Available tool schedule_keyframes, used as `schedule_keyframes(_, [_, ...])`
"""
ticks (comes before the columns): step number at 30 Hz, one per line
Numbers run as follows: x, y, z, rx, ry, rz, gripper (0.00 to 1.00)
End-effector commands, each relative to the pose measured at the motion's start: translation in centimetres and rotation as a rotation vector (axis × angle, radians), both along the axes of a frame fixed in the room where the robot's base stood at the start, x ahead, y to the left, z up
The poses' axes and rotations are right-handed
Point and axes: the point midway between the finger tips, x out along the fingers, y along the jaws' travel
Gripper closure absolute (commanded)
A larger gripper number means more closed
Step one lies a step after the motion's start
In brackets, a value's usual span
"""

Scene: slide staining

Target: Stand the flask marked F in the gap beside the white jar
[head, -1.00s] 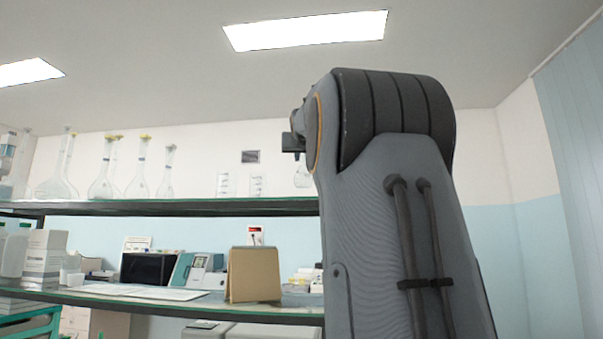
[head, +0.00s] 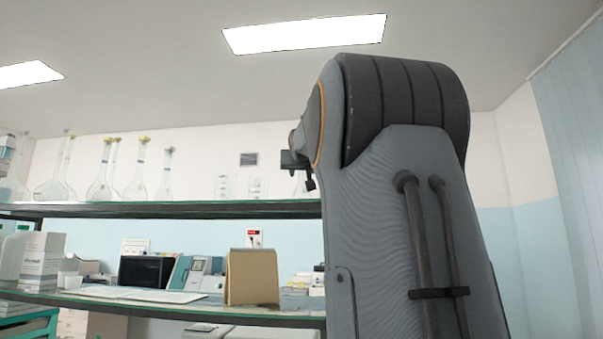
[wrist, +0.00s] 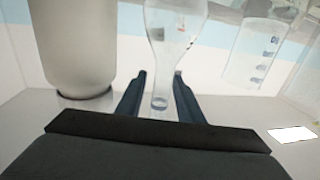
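In the upside-down wrist view, a clear glass flask (wrist: 176,22) shows a bulb that narrows to a slim neck between my fingers. My gripper (wrist: 160,76) is open around the neck, with thin gaps showing at both sides. A small dark and red mark is on the flask, too small to read. The white jar (wrist: 75,45) stands to the left of the flask in that view, apart from it. In the head view, my gripper (head: 299,172) is above the upper shelf, partly behind my arm. The flask is mostly hidden there, and its base looks at shelf level.
A graduated glass beaker (wrist: 255,52) stands on the flask's other side. Several long-necked flasks (head: 137,180) and beakers (head: 225,187) line the upper shelf (head: 180,209). The lower shelf holds a brown box (head: 252,277) and instruments.

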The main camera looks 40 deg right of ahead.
Motion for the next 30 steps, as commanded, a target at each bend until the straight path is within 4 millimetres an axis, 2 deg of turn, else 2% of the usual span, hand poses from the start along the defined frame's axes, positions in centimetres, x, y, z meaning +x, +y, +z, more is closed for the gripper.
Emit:
schedule_keyframes(8, [0.0, 0.0, 0.4, 0.0, 0.0, 0.0, 0.66])
schedule_keyframes(10, [-0.6, 0.5, 0.3, -0.001, -0.002, 0.0, 0.66])
schedule_keyframes(24, [-7.3, 5.8, 0.2, -0.002, -0.002, 0.0, 0.66])
schedule_keyframes(30, [-9.0, 7.1, 0.2, -0.001, 0.001, 0.0, 0.66])
